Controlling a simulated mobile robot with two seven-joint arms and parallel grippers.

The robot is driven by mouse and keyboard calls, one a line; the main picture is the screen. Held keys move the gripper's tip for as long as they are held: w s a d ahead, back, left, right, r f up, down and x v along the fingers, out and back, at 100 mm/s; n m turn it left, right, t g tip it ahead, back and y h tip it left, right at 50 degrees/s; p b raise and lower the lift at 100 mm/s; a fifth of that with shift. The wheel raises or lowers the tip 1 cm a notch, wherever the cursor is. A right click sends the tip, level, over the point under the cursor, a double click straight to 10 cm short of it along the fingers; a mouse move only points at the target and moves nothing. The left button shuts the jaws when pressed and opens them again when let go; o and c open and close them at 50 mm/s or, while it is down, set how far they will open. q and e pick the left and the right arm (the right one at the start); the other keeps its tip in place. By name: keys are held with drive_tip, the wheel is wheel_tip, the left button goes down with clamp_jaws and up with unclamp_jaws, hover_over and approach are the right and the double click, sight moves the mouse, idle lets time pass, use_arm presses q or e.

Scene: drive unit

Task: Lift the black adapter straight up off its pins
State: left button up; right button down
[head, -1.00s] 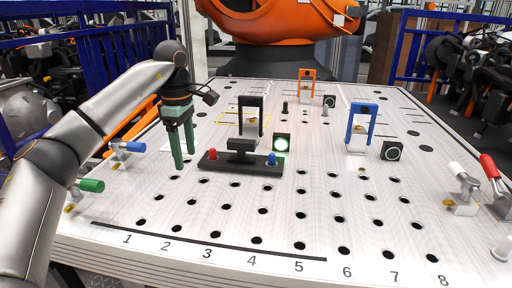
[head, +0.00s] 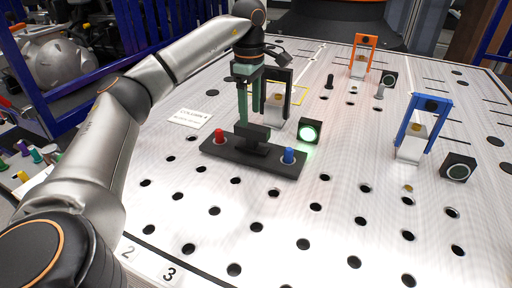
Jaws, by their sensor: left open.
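The black adapter (head: 228,151) is a long dark bar with a raised block in its middle, lying flat on the white perforated table (head: 330,215). A red peg (head: 219,136) stands up at its left end and a blue peg (head: 288,156) at its right end. My left gripper (head: 250,116) has green fingers pointing down over the raised block. It is open. The fingertips are close to the block; I cannot tell whether they touch it. My right gripper is not in view.
A black arch (head: 290,90) stands close behind my left gripper. A box with a green light (head: 310,131) sits right behind the bar. A blue arch (head: 433,104), an orange arch (head: 366,41) and a dark box (head: 458,167) stand farther right. The front table is clear.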

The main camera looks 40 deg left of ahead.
sight(252, 139)
use_arm(q)
wheel_tip(252, 139, down, 4)
drive_tip(key=shift+r, duration=0.2)
drive_tip(key=shift+s+d+f+p, duration=0.1)
drive_tip(key=shift+d+f+p, duration=0.05)
drive_tip(key=shift+f, duration=0.75)
drive_tip(key=shift+d+f+p, duration=0.15)
drive_tip(key=shift+f+p, duration=0.05)
drive_tip(key=shift+f, duration=0.7)
drive_tip(key=shift+s+d+f+p, duration=0.1)
drive_tip(key=shift+d+f+p, duration=0.05)
drive_tip(key=shift+f, duration=0.75)
drive_tip(key=shift+c, duration=0.3)
clamp_jaws()
drive_tip(key=shift+w+r, duration=0.1)
drive_tip(key=shift+r, duration=0.05)
